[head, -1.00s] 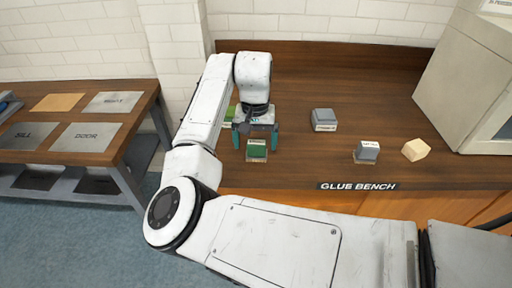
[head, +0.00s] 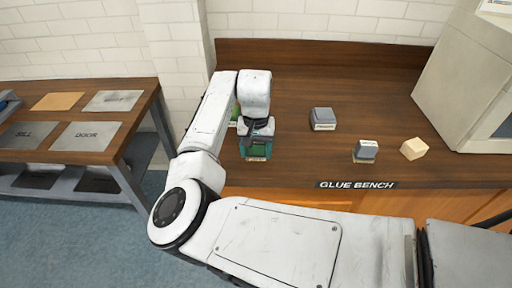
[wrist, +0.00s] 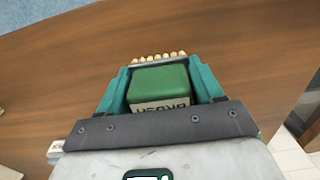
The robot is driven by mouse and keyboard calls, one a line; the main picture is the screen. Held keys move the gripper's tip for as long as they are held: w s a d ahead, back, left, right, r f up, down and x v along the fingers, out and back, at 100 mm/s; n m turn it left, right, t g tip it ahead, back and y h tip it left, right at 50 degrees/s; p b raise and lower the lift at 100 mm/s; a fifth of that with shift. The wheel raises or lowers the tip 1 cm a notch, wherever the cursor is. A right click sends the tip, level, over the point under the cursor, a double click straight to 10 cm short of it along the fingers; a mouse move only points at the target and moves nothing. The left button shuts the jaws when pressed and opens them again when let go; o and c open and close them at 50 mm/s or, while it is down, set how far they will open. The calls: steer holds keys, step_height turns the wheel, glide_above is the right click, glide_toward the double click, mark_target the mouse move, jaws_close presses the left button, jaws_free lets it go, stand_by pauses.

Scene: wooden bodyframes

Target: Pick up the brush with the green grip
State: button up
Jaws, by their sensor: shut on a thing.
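The brush with the green grip (wrist: 160,84) sits between the two teal fingers of my gripper (wrist: 160,76) in the wrist view. It has a green block top, a pale lettered label on the near side and a row of tan bristle tufts on the far side. My gripper (head: 256,150) is shut on it, low over the front left of the glue bench (head: 300,165). In the head view my wrist and fingers hide most of the brush; a pale edge (head: 257,159) shows below. I cannot tell whether it touches the bench.
Another green thing (head: 234,116) shows partly behind my arm. Two grey-topped blocks, one farther back (head: 322,119) and one nearer (head: 366,150), stand to the right. A tan block (head: 413,148) and a pale cabinet (head: 465,90) are farther right. Bare wood lies between.

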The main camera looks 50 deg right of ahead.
steer(key=c, duration=0.4)
steer(key=shift+r, duration=0.55)
steer(key=s+r, duration=1.2)
steer(key=s, duration=0.2)
steer(key=shift+d+b, duration=0.4)
steer(key=shift+b, duration=0.05)
steer(key=o, duration=0.5)
steer(key=shift+c, duration=0.2)
steer(key=c, duration=0.3)
